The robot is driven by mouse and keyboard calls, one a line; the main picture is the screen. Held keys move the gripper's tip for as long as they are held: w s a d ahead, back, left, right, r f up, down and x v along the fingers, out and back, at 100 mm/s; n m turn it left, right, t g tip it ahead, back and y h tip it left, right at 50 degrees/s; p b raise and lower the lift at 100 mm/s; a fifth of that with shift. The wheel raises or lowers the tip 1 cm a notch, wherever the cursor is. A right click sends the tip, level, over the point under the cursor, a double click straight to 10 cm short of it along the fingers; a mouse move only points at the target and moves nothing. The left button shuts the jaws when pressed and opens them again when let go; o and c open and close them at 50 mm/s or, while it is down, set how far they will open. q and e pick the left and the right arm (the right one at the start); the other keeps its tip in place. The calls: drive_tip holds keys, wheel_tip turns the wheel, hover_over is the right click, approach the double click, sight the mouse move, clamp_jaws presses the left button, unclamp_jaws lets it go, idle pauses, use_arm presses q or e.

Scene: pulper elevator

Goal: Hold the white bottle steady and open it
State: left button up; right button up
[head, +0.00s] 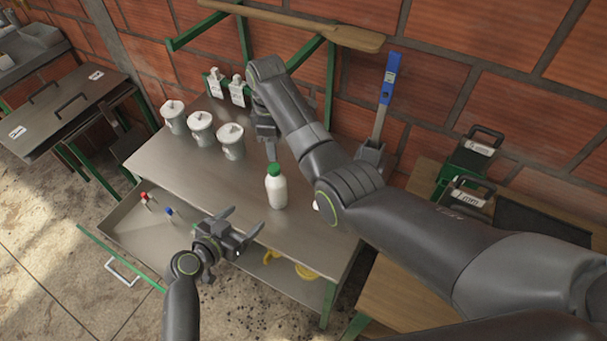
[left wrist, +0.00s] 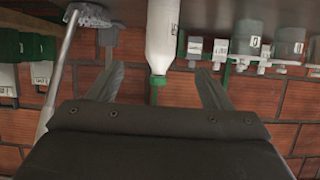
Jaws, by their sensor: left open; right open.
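The white bottle (head: 276,190) with its green cap (head: 274,169) stands upright on the metal table (head: 180,170). My left gripper (head: 247,220) is open and empty, in front of the bottle and slightly left, apart from it. In the left wrist view, which is upside down, the bottle (left wrist: 161,35) and cap (left wrist: 159,81) appear between the two open fingers (left wrist: 159,85). My right gripper (head: 271,154) points down just above and behind the cap in the head view. It is open but seen edge-on, so any contact with the cap cannot be told.
Several lidded grey cups (head: 201,128) stand at the table's back left, with white dispenser bottles (head: 237,91) behind them. An open drawer (head: 135,218) holds small red- and blue-capped bottles. A blue-handled tool (head: 388,80) leans on the brick wall. The tabletop left of the bottle is clear.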

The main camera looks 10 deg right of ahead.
drive_tip(key=shift+r, duration=0.15)
drive_tip(key=shift+s+a+r, duration=0.15)
drive_tip(key=shift+s+a, duration=0.05)
drive_tip(key=shift+s+a+r, duration=0.15)
drive_tip(key=shift+s+a, duration=0.1)
drive_tip(key=shift+a, duration=0.35)
use_arm(q)
approach(271, 194)
drive_tip(key=x, duration=0.4)
drive_tip(key=shift+w+d, duration=0.1)
use_arm(e)
drive_tip(key=shift+w+d, duration=0.25)
drive_tip(key=shift+d, duration=0.2)
use_arm(q)
drive_tip(key=shift+w+d+f, duration=0.1)
drive_tip(key=shift+w+d, duration=0.05)
drive_tip(key=shift+w, duration=0.15)
use_arm(e)
drive_tip(key=shift+s+a, duration=0.1)
drive_tip(key=shift+a, duration=0.05)
use_arm(q)
drive_tip(key=shift+x, duration=3.75)
